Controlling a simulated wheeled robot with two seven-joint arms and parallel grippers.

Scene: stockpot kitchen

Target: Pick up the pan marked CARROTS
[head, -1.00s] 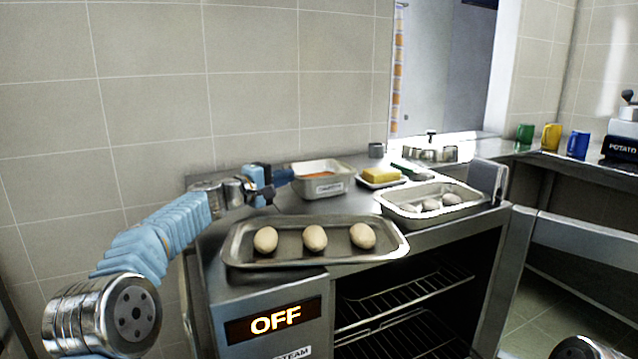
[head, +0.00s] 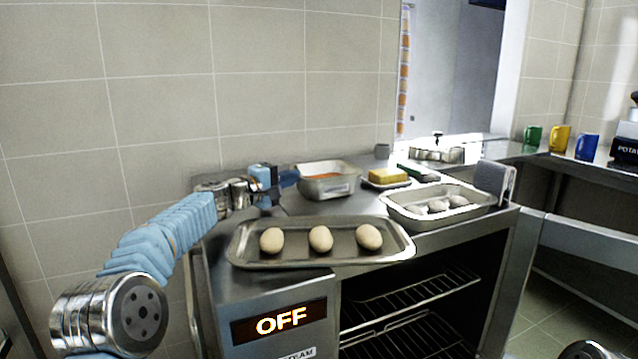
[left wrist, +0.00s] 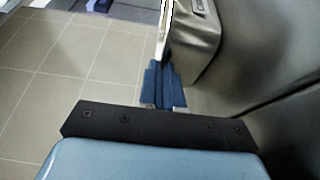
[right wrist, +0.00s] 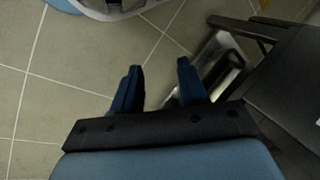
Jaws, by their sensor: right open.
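The CARROTS pan (head: 340,187) is a small deep metal pan with orange contents, at the back of the steel counter in the head view; its label is hard to read now. My left gripper (head: 288,178) is at the pan's left end. In the left wrist view its blue fingers (left wrist: 164,88) are close together on the rim of the pan (left wrist: 198,45). I cannot tell whether the pan is clear of the counter. My right gripper (right wrist: 157,85) is open and empty above the floor, away from the counter.
A tray (head: 300,261) with three pale oval items lies in front of the pan. A second pan (head: 460,214) with similar items stands to the right. A yellow block (head: 388,175) sits on a small dish behind it. An oven front with an OFF display (head: 280,320) is below.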

